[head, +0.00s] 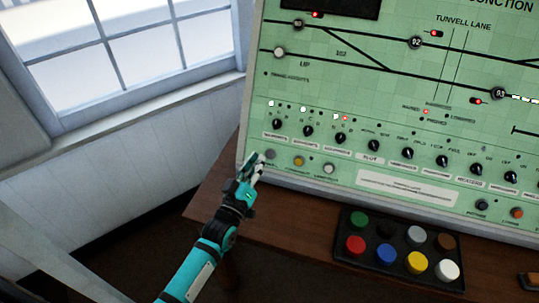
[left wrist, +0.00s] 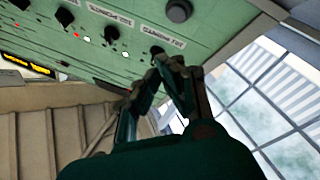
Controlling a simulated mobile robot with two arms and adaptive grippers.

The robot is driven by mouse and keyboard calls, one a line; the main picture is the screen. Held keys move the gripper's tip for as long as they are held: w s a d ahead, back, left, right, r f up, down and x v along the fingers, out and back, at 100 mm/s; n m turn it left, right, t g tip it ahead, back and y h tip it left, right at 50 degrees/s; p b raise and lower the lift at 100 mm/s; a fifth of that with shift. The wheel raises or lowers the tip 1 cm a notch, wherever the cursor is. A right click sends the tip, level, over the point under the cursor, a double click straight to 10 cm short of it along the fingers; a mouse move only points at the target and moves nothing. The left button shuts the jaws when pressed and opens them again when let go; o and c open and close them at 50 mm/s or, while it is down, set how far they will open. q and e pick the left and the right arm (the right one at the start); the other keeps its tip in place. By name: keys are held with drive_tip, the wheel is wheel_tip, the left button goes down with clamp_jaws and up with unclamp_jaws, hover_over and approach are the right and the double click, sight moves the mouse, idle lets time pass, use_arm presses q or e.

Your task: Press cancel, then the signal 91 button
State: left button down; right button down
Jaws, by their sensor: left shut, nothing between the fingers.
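My left gripper (head: 256,162) is shut and empty, with its fingertips at the lower left corner of the green signal panel (head: 345,75), beside a grey push button (head: 270,154). I cannot tell whether they touch the panel. In the left wrist view the fingertips (left wrist: 170,64) are close to the panel face and partly hide a dark round part. On the track diagram, a round button (head: 298,23) at the upper left has a number too small to read surely; buttons 92 (head: 415,42) and 93 (head: 498,93) are further right. No cancel label is readable. My right gripper is not in view.
A yellow button (head: 298,161) and a white button (head: 328,168) sit right of the grey one, below a row of black knobs (head: 374,145). A black box (head: 401,262) with several coloured buttons stands on the wooden desk (head: 290,213). A window (head: 150,45) is at left.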

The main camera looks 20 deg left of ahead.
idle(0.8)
